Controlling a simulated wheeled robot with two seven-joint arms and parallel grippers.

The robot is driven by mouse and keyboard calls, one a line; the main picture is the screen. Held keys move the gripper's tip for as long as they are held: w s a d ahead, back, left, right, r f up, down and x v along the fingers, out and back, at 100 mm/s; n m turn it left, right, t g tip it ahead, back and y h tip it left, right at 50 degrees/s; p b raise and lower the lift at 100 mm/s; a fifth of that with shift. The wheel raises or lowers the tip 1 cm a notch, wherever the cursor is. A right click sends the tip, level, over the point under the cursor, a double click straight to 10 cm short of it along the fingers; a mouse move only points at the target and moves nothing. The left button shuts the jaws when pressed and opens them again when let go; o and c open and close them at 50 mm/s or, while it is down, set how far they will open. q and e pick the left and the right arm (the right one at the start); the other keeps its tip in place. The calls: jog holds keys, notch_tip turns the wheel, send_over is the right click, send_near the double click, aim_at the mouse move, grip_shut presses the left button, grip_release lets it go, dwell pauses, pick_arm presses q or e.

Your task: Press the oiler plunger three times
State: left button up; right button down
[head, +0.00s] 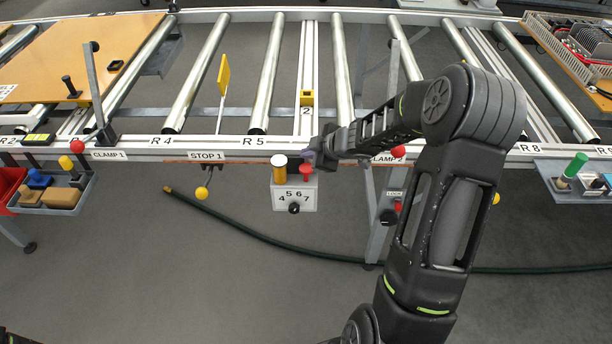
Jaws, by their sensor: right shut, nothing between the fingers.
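The oiler looks to be the small grey box (295,195) on the front rail below R 5, marked 4 5 6 7 with a black knob. My left gripper is not in view.
A yellow STOP 1 ball (202,193) hangs to the left. A tray (62,198) with small blocks is at far left. A dark hose (260,237) lies on the floor.

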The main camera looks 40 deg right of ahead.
aim_at(304, 166)
jog(key=shift+f+b, duration=0.55)
jog(key=shift+f, duration=0.5)
jog(key=shift+f, duration=0.1)
dwell(1.2)
jog(key=shift+f, duration=0.3)
jog(key=shift+f+b, duration=1.05)
dwell(1.0)
jog(key=shift+r, duration=0.15)
jog(key=shift+r+p, duration=1.3)
jog(key=shift+p, duration=0.25)
notch_tip(304, 166, up, 5)
jog(key=p, duration=0.5)
dwell(0.8)
